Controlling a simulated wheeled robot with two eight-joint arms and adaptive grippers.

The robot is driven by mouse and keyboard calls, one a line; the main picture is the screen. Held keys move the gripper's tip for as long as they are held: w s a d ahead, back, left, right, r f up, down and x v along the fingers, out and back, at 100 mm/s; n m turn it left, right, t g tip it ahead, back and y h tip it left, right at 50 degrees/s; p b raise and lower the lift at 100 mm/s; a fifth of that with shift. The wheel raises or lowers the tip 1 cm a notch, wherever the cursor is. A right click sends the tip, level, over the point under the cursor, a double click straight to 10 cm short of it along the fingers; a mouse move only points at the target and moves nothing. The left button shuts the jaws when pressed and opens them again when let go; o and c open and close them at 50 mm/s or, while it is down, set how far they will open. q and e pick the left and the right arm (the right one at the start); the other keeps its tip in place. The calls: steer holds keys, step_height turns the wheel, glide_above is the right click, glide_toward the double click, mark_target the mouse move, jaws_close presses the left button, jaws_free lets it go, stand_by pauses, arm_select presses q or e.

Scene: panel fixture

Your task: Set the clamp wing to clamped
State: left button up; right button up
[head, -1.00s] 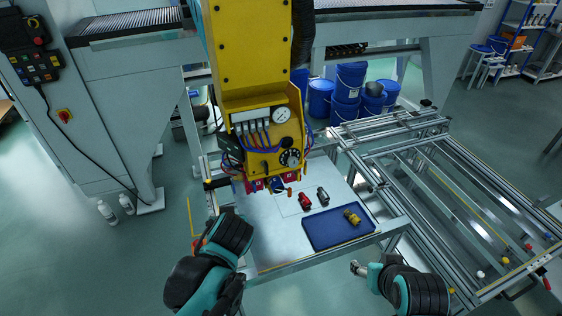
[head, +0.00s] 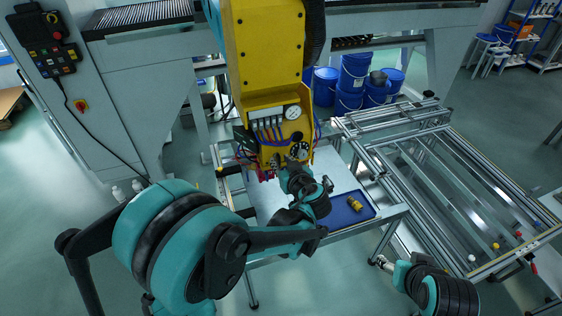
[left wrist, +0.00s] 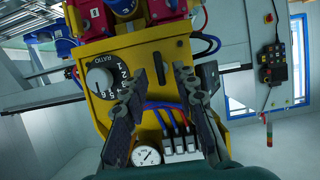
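The yellow panel fixture (head: 268,104) hangs over the silver table, with a dial, a gauge and hoses on its face. My left gripper (head: 287,163) is at the lower front of the panel and hides part of it. In the left wrist view, my left gripper (left wrist: 158,75) has its two dark fingers apart, facing the yellow face. A small dark upright part (left wrist: 160,68) shows between the fingertips; it may be the clamp wing, and I cannot read its setting. The fingers do not visibly touch it. My right gripper (head: 383,262) is low at the right, too small to judge.
A numbered dial (left wrist: 100,80) sits beside one finger; a gauge (left wrist: 146,156) and coloured hoses are close by. Red connectors (left wrist: 93,14) line the panel's edge. A blue tray (head: 342,213) holds a yellow part (head: 355,203). An aluminium frame (head: 440,190) stands right.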

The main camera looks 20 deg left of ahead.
arm_select(q)
steer(key=shift+w+a+f, duration=0.25)
steer(key=shift+w+a, duration=0.1)
steer(key=shift+w, duration=0.1)
steer(key=shift+c, duration=0.2)
jaws_close()
